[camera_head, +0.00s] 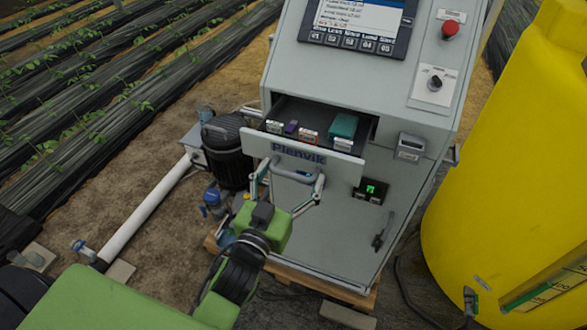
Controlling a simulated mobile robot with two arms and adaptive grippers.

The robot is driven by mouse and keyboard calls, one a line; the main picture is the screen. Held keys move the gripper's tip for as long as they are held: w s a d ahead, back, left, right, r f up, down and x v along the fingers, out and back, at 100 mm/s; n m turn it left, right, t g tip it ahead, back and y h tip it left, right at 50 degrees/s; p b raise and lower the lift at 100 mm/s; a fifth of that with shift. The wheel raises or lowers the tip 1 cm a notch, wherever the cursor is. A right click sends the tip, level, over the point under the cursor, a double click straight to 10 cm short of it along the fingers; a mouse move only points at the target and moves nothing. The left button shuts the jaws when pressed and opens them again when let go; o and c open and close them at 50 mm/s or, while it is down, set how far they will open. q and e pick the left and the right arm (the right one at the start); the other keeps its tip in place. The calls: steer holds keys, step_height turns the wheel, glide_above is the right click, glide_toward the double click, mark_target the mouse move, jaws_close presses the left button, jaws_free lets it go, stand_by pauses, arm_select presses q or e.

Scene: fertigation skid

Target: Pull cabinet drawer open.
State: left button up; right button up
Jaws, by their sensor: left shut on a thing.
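The grey cabinet (345,225) stands in the middle of the view. Its drawer (255,146), with "Plenvik" on the front, is pulled out, and its dark inside shows. Several small boxes and a teal box (343,128) lie in it. The drawer's bar handle (292,174) is below the lettering. My left gripper (291,181) is at the handle, its fingers shut on it; the fingers partly hide the bar. My right gripper is not in view.
A control panel with a screen (357,18) and a red button (450,29) is above the drawer. A dark pump (228,150) and white pipe (147,210) stand left. A large yellow tank (510,170) stands close on the right. A hose lies on the floor.

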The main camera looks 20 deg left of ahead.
arm_select(q)
steer(key=shift+s, duration=0.15)
steer(key=o, duration=1.3)
steer(key=shift+d, duration=0.1)
steer(key=s, duration=1.2)
steer(key=shift+a, duration=0.2)
